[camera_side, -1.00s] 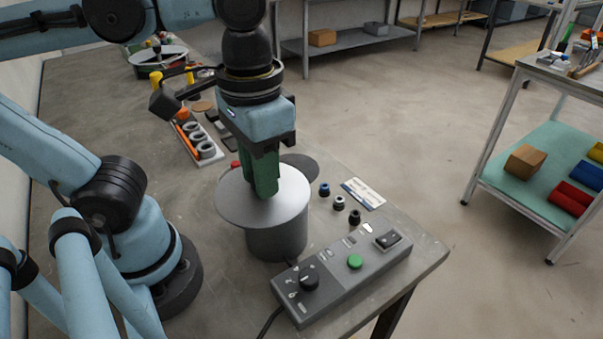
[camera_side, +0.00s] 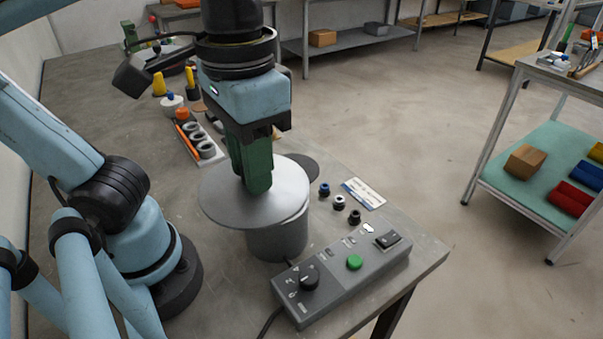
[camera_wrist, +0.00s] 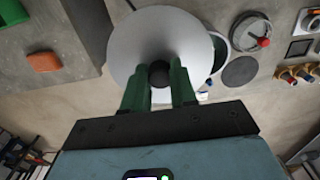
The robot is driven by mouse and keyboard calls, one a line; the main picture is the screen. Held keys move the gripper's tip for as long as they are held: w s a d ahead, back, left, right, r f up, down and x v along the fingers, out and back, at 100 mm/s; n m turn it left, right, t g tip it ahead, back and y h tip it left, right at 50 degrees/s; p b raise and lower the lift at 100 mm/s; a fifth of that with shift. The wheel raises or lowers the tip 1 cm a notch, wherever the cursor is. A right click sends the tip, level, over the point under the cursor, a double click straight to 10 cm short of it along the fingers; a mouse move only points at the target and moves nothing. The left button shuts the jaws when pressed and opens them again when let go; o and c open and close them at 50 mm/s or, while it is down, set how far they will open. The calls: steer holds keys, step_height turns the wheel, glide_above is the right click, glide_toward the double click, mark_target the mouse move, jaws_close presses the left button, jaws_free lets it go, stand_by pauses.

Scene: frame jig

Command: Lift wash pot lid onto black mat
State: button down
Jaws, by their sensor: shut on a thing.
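The wash pot lid (camera_side: 222,203) is a wide, flat grey disc. It also shows in the wrist view (camera_wrist: 135,45), with a black knob (camera_wrist: 159,74) at its centre. My gripper (camera_side: 258,187) is shut on this knob, with its green fingers on either side in the wrist view (camera_wrist: 160,76). The lid sits off-centre to the left over the grey wash pot (camera_side: 278,241) and looks slightly raised. Part of the pot's rim (camera_wrist: 221,48) shows past the lid. The round black mat (camera_side: 305,166) lies on the table behind the lid, partly hidden by it; it is clear in the wrist view (camera_wrist: 240,72).
A control box (camera_side: 342,276) with a green button stands in front of the pot. Several small dark fittings (camera_side: 339,203) and a white card (camera_side: 363,193) lie to the right. A tray of rings (camera_side: 203,146) lies behind left. The table's right edge is close.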

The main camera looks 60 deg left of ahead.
steer(key=shift+w, duration=0.1)
steer(key=w+a+f+n, duration=0.3)
steer(key=w+a, duration=0.1)
steer(key=w, duration=0.3)
steer(key=w+a+f+n, duration=0.3)
steer(key=w, duration=0.5)
steer(key=shift+w+a+f+n, duration=1)
steer(key=shift+a+f, duration=1.55)
steer(key=shift+a, duration=0.35)
steer(key=shift+w+a+f+n, duration=1)
steer(key=shift+a+f, duration=1.55)
steer(key=shift+a, duration=0.4)
steer(key=shift+w+a+f+n, duration=0.95)
steer(key=shift+a+f, duration=1.6)
steer(key=shift+a, duration=0.35)
steer(key=shift+f, duration=0.15)
steer(key=shift+f, duration=0.35)
